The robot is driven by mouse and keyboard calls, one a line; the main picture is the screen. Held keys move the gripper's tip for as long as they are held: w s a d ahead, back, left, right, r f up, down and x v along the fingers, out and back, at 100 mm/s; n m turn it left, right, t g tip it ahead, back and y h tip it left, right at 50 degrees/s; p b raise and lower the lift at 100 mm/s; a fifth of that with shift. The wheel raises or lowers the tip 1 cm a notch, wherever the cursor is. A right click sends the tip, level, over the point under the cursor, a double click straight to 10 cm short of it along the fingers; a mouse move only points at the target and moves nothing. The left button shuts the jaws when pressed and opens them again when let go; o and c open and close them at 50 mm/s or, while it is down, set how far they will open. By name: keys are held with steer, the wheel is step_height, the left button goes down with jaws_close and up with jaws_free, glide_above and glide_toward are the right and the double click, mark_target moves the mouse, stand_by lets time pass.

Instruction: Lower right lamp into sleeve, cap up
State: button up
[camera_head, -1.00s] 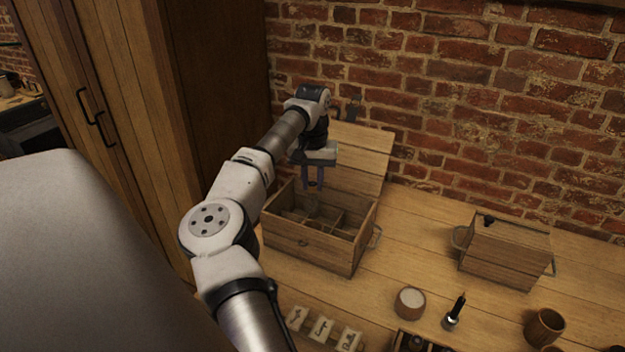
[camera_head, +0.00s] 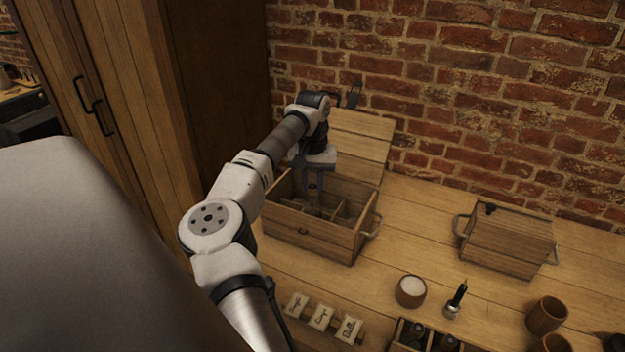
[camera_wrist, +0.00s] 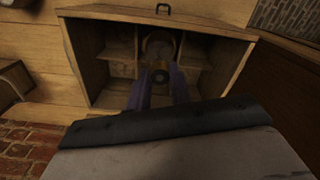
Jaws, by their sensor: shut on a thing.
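My gripper (camera_head: 316,186) is inside the open wooden box (camera_head: 308,240), pointing down, and it also shows in the wrist view (camera_wrist: 162,86). It is shut on a small round thing, taken to be the lamp (camera_wrist: 160,76), whose dark-centred end faces the wrist camera. A round ring shape, possibly the sleeve (camera_wrist: 158,45), shows just beyond the fingers in the middle compartment. I cannot tell whether the lamp is inside or above it. The lamp's lower part is hidden.
Thin dividers split the box, and its lid (camera_head: 355,145) stands open at the back. A closed wooden box (camera_head: 508,240) stands to the right. In front are a round pot (camera_head: 410,291), a dark-handled tool (camera_head: 456,299), picture cards (camera_head: 322,317), a bottle crate (camera_head: 395,342) and cups (camera_head: 546,316).

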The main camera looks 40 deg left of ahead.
mark_target(312, 205)
steer(key=shift+f+b, duration=0.5)
steer(key=shift+f, duration=0.9)
steer(key=shift+f+b, duration=1.05)
steer(key=shift+f, duration=1.4)
stand_by(0.6)
steer(key=o, duration=1)
step_height(312, 205, up, 14)
steer(key=b, duration=0.3)
steer(key=shift+f, duration=0.1)
